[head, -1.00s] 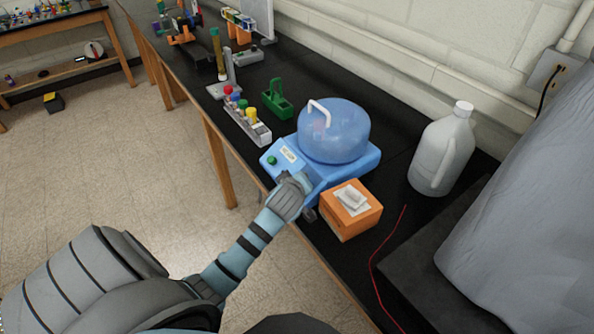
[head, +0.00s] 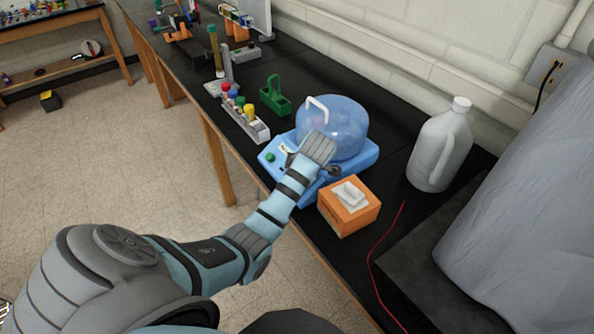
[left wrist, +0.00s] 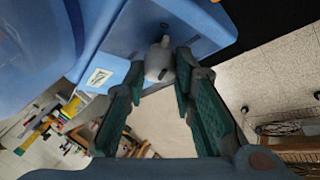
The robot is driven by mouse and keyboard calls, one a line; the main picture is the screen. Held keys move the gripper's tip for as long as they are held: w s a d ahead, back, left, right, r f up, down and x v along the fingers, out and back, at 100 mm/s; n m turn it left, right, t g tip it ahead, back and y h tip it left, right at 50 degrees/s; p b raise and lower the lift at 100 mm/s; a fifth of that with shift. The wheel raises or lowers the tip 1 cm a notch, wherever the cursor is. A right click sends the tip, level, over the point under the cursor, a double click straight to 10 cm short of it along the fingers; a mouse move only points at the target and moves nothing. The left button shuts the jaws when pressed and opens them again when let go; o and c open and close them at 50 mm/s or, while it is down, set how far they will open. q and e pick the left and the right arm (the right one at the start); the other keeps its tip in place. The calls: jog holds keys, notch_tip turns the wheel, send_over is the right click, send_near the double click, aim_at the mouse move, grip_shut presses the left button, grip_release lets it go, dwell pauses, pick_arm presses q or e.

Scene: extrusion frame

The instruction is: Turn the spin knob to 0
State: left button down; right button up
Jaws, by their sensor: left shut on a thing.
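The blue centrifuge-like machine (head: 276,152) with a clear blue domed lid (head: 345,125) sits on the black bench. A green button shows on its front left. Its blue body (left wrist: 120,35) also fills the upper left of the left wrist view. There, the grey spin knob (left wrist: 159,62) stands out from the blue face between my left gripper's fingers. My left gripper (left wrist: 162,72) is shut on the knob. In the head view my left wrist covers the knob and most of the gripper. I cannot read any dial marks. My right gripper is not in view.
An orange tissue box (head: 349,207) stands close to the right of my left wrist. A rack of coloured-cap tubes (head: 245,120) and a green carrier (head: 275,97) are to the left. A white jug (head: 440,150) and red wire (head: 371,262) are to the right.

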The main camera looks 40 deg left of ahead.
pick_arm(q)
jog(key=shift+n, duration=0.6)
jog(key=shift+w+g+h, duration=0.1)
jog(key=shift+g+h, duration=0.2)
jog(key=shift+g, duration=0.1)
jog(key=c, duration=1.3)
grip_release()
jog(key=shift+c, duration=0.2)
jog(key=shift+r, duration=0.1)
jog(key=v, duration=0.7)
jog(key=shift+r, duration=0.15)
